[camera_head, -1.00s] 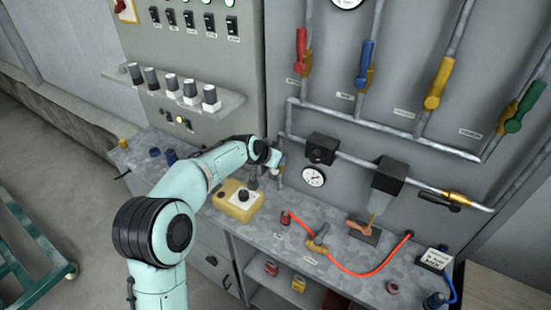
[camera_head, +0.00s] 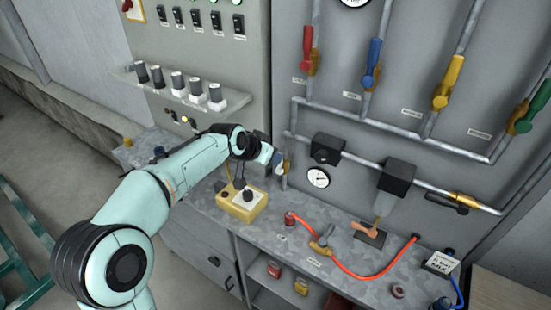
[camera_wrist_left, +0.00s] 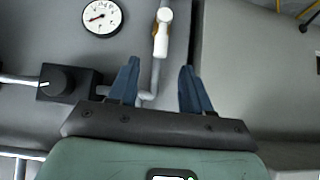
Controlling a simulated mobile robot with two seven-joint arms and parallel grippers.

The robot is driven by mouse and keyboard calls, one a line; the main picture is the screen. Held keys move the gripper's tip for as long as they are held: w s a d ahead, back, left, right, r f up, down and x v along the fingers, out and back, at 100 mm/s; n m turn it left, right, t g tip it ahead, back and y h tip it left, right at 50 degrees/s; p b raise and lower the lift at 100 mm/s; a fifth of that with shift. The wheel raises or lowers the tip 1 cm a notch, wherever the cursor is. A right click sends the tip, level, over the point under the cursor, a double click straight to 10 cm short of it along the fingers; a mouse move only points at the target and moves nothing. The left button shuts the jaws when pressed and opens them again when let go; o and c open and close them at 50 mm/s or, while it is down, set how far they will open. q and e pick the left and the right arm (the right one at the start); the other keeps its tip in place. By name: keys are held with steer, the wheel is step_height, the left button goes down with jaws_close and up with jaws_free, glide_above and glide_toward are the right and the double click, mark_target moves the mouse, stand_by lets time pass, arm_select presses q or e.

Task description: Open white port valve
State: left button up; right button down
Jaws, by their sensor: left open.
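The white port valve, a white handle on a brass body, shows in the left wrist view (camera_wrist_left: 161,42) on a vertical grey pipe. Its handle lies along the pipe. In the head view its brass part (camera_head: 286,167) shows on the pipe left of the gauge, partly hidden by my gripper. My left gripper (camera_head: 277,160) is in front of the panel close to this valve. In the wrist view its two blue-grey fingers (camera_wrist_left: 157,80) are apart and empty, with the handle above the gap between them. Contact is not visible. My right gripper is out of view.
A black box (camera_wrist_left: 68,82) and a round gauge (camera_wrist_left: 102,17) sit on the panel beside the valve. Below are a yellow box (camera_head: 241,205) and a metal bench (camera_head: 330,262) with a red hose (camera_head: 375,278). Red, blue, yellow and green valve handles line the upper pipes.

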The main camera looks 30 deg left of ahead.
arm_select(q)
steer(key=v, duration=0.4)
stand_by(0.5)
